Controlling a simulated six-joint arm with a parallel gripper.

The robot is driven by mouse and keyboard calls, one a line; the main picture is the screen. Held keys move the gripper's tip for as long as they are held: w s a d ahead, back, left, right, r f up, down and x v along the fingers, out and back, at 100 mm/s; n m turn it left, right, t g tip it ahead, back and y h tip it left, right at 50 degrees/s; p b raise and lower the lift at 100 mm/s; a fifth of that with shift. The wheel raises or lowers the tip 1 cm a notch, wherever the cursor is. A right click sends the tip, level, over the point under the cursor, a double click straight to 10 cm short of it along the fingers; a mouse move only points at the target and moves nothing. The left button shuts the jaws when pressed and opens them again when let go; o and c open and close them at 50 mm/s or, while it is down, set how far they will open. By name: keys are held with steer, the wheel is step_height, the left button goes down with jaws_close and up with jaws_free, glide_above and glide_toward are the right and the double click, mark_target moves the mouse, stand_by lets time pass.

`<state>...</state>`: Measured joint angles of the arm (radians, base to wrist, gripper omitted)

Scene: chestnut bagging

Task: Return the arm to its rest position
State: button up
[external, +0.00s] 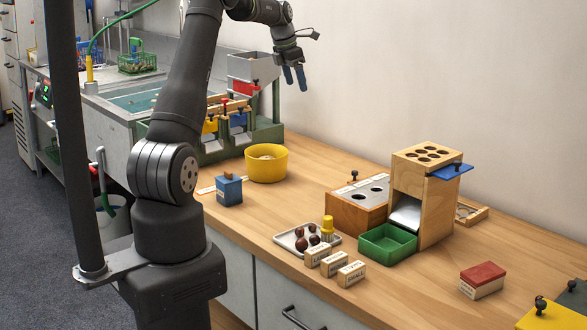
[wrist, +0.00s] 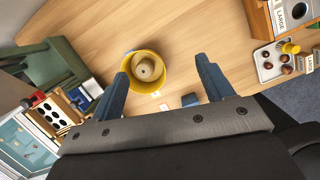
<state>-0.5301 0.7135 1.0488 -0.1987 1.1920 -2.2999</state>
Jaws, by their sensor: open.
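My gripper (external: 294,77) is raised high above the back of the counter in the external view, its two blue fingers apart and pointing down. In the wrist view my gripper (wrist: 168,80) shows its fingers spread with nothing held between them. Far below it the yellow bowl (wrist: 158,84) stands on the wooden counter with a round tan thing inside. The yellow bowl also shows in the external view (external: 266,168). My arm is bent up and over from its base at the counter's front edge.
A green-framed sorting hopper (external: 253,68) stands behind the bowl. A blue box (external: 229,190) is in front. To the right are a tray (external: 287,238) with chestnuts, a green bin (external: 371,248), a wooden dispenser (external: 438,212) and label blocks. The air around my gripper is clear.

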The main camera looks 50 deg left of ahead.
steer(key=d+m+g+h, duration=0.1)
steer(key=d+m, duration=0.5)
steer(key=d, duration=2)
steer(key=shift+w+d+r, duration=0.2)
steer(key=shift+w+d, duration=0.1)
steer(key=shift+w, duration=0.1)
